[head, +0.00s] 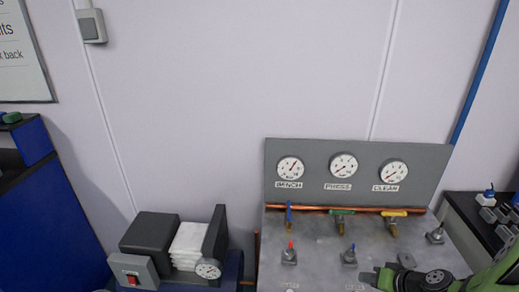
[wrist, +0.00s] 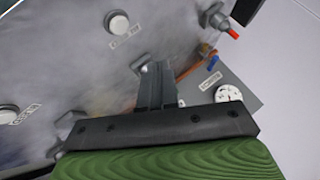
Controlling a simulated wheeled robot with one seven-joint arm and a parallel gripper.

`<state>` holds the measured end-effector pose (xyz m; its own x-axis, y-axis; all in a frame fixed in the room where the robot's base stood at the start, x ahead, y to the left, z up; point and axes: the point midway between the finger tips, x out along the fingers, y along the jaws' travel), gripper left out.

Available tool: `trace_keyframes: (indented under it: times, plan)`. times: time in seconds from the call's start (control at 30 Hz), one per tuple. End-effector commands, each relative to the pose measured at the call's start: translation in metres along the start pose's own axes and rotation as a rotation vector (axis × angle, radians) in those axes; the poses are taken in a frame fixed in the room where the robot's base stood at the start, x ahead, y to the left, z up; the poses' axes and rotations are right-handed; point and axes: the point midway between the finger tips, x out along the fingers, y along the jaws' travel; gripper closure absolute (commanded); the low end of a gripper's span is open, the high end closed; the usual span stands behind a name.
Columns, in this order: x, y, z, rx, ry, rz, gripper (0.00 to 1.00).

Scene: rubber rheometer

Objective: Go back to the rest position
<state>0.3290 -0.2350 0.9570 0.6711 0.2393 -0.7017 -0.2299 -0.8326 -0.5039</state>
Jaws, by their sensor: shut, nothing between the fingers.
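My gripper (wrist: 157,72) shows in the wrist view as dark fingers closed together, with nothing between them. Behind the fingers in the wrist view is the grey metal panel (wrist: 60,70) with labelled knobs. I cannot tell whether the fingertips touch it. In the head view, part of my green and dark arm shows at the lower right, in front of the sloping panel (head: 325,250). The fingertips cannot be made out clearly there.
Three gauges (head: 343,165) stand above a copper pipe (head: 300,207) with blue, green and yellow valve handles. Toggles with red and blue tips stick up from the panel. A grey device (head: 150,240) with white pads (head: 188,245) is at left. A dark bench (head: 465,210) is at right.

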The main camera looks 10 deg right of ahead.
Motion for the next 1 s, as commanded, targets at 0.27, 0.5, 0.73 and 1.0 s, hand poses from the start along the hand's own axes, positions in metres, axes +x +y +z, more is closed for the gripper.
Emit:
trace_keyframes:
  times: [0.27, 0.5, 0.73, 1.0]
  plan:
    - [-0.031, -0.13, 0.005, -0.294, -0.261, 0.13, 1.0]
    - [-0.108, -0.235, 0.051, -0.483, -0.303, 0.294, 1.0]
    - [-0.177, -0.267, 0.104, -0.511, -0.215, 0.316, 1.0]
    - [-0.19, -0.266, 0.116, -0.498, -0.2, 0.308, 1.0]
